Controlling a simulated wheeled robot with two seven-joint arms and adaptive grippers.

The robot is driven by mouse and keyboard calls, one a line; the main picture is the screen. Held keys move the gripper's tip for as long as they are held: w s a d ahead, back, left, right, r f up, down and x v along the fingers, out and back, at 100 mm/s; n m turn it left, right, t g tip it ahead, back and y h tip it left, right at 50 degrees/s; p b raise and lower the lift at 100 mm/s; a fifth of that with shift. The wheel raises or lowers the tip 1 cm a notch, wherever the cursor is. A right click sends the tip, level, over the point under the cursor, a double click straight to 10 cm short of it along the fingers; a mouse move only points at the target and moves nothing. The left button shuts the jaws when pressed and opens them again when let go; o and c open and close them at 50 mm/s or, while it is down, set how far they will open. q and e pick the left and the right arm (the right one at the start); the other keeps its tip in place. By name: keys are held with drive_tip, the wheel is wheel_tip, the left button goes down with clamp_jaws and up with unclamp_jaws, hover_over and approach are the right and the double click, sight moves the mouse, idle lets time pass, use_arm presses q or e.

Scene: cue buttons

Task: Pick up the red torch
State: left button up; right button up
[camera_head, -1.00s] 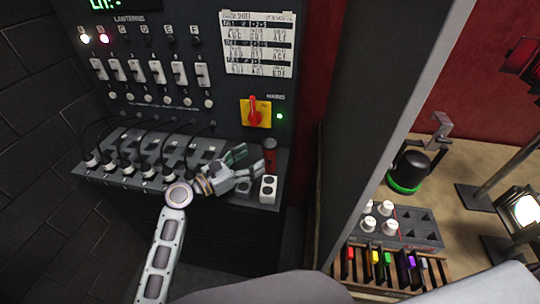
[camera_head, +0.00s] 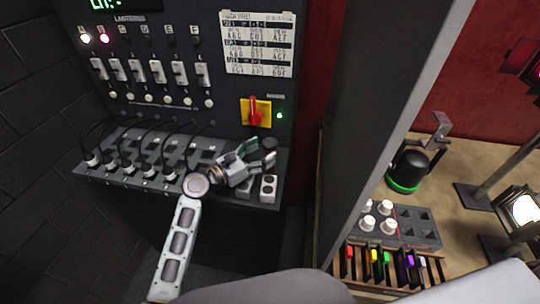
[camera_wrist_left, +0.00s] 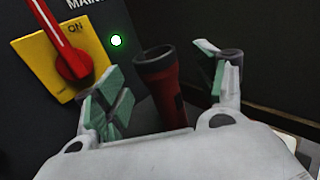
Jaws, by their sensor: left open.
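The red torch (camera_wrist_left: 164,90) stands upright in the left wrist view, with its dark head up, between the two fingers of my left gripper (camera_wrist_left: 165,85). The fingers are open, with a gap visible on both sides of the torch. In the head view my left gripper (camera_head: 257,158) is at the right end of the console shelf, and only the dark top of the torch (camera_head: 269,144) shows behind the fingers. My right gripper is not seen.
The yellow mains plate with its red rotary switch (camera_head: 255,112) is on the panel just behind the gripper. A grey socket block (camera_head: 268,187) sits in front of it. Plugged cables (camera_head: 130,160) fill the shelf to the left. A dark partition (camera_head: 370,110) rises on the right.

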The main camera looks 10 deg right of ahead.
sight(270, 147)
use_arm(q)
drive_tip(key=shift+x, duration=1.95)
drive_tip(key=shift+w+a+f, duration=0.1)
drive_tip(key=c, duration=1.3)
